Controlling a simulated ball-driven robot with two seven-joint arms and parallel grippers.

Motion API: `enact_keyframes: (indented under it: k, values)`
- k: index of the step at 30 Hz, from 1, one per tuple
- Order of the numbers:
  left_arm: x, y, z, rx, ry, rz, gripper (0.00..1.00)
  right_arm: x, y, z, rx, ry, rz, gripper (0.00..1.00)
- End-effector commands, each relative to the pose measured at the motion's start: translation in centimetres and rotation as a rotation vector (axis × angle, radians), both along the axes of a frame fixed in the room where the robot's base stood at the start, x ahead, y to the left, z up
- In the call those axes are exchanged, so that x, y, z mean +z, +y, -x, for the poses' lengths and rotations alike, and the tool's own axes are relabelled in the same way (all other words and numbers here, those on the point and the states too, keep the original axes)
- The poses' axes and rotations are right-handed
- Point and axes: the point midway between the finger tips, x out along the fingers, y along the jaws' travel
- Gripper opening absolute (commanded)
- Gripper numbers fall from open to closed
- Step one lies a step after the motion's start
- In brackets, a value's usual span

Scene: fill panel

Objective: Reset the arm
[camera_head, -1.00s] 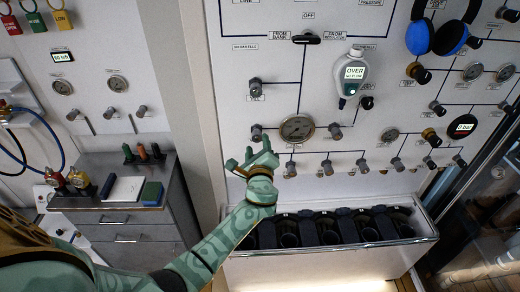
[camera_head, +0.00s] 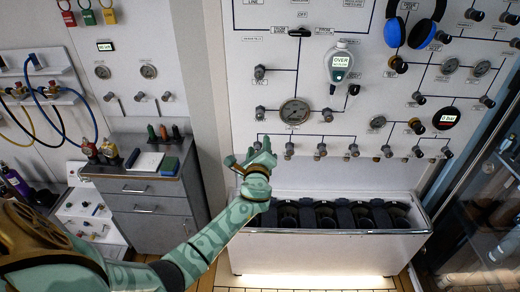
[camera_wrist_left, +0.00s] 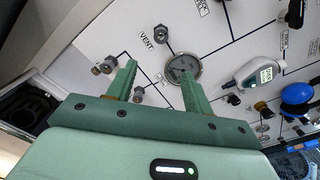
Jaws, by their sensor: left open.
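My left gripper (camera_head: 250,157) is open and empty in front of the lower left part of the white fill panel (camera_head: 270,75). In the head view its green arm comes in from the lower left. In the left wrist view its two green fingers (camera_wrist_left: 155,85) stand apart with panel knobs and a round gauge (camera_wrist_left: 183,68) seen between and beyond them. No thing is between the fingers. My right gripper is not in view.
A gauge (camera_head: 294,112), a row of knobs (camera_head: 354,150) and a handheld meter (camera_head: 340,64) are on the panel. Below it stands a white bin (camera_head: 300,250) with dark slots. A grey cabinet (camera_head: 150,215) is at left, and a glass case (camera_head: 485,200) at right.

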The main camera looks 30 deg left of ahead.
Motion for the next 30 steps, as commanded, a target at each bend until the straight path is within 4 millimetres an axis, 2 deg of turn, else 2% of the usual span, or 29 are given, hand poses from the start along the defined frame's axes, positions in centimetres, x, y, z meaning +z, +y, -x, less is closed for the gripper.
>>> enact_keyframes:
  k: [11, 13, 14, 17, 20, 21, 23, 24, 26, 27, 29, 30]
  values:
    - [0.0, 0.0, 0.0, 0.000, -0.004, 0.007, 0.51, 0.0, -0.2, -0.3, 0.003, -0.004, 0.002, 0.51]
    - [-0.2, -0.3, -0.2, -0.018, -0.031, 0.075, 0.51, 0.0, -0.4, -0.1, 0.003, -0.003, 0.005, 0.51]
    - [-1.1, -0.6, -0.3, -0.034, -0.042, 0.151, 0.51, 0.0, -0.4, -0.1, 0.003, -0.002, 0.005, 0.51]
    - [-6.8, -1.7, -0.2, -0.064, -0.027, 0.467, 0.51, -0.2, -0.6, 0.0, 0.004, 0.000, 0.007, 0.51]
    - [-15.4, -3.3, 2.0, -0.037, 0.027, 0.765, 0.51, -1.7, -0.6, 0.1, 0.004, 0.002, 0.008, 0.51]
    - [-19.0, -3.9, 3.3, -0.011, 0.051, 0.876, 0.51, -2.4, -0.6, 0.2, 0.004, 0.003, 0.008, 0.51]
    - [-24.2, -4.8, 5.7, 0.039, 0.086, 1.025, 0.51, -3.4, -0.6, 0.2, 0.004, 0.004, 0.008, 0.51]
    - [-27.5, -5.4, 7.5, 0.078, 0.108, 1.114, 0.51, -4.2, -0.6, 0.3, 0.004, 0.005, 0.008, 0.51]
    - [-32.2, -6.3, 10.4, 0.149, 0.138, 1.241, 0.51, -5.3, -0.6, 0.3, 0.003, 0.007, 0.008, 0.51]
    - [-35.2, -6.8, 12.6, 0.202, 0.155, 1.317, 0.51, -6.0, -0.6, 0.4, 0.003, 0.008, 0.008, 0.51]
    - [-39.6, -7.6, 16.1, 0.290, 0.178, 1.423, 0.51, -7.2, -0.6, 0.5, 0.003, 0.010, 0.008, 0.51]
    - [-42.4, -8.1, 18.6, 0.352, 0.193, 1.483, 0.51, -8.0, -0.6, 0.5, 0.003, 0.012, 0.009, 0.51]
